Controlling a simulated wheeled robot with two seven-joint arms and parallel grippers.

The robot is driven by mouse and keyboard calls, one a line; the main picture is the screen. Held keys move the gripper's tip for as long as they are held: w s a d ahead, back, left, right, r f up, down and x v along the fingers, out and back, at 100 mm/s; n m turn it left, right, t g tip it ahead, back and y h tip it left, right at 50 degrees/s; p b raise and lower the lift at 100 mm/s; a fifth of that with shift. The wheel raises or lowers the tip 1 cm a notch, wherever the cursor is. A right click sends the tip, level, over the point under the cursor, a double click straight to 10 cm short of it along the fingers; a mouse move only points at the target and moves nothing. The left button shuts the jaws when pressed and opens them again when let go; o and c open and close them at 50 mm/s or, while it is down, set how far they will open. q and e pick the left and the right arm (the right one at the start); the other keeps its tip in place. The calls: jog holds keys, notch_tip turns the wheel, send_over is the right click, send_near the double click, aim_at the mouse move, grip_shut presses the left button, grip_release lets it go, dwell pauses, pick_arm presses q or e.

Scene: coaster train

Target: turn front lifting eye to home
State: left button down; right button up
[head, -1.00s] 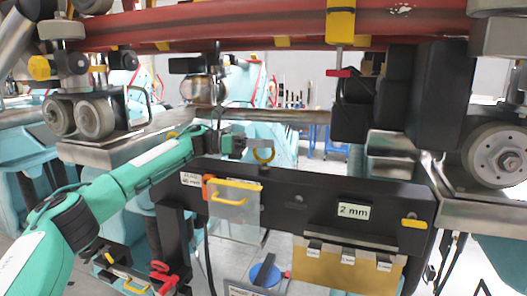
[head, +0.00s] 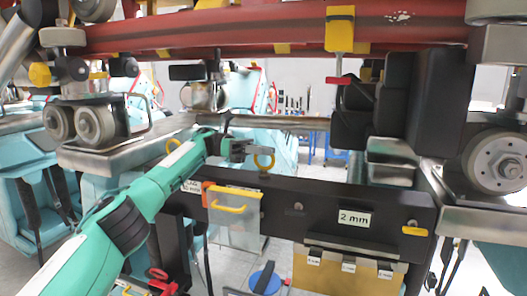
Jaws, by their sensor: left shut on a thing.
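I cannot tell from the picture which way the ring's home mark lies. My right gripper is not in view.
A red rail (head: 270,27) crosses above, with a yellow bracket (head: 340,28) hanging from it. Grey wheels (head: 95,117) stand at left and a large wheel (head: 497,161) at right. A clear pouch with a yellow handle (head: 230,208) hangs on the beam.

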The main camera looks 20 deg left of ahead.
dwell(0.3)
pick_arm(q)
jog(key=c, duration=1.5)
grip_release()
jog(key=shift+s, duration=0.1)
jog(key=shift+n+t, duration=0.3)
jog(key=shift+t, duration=0.1)
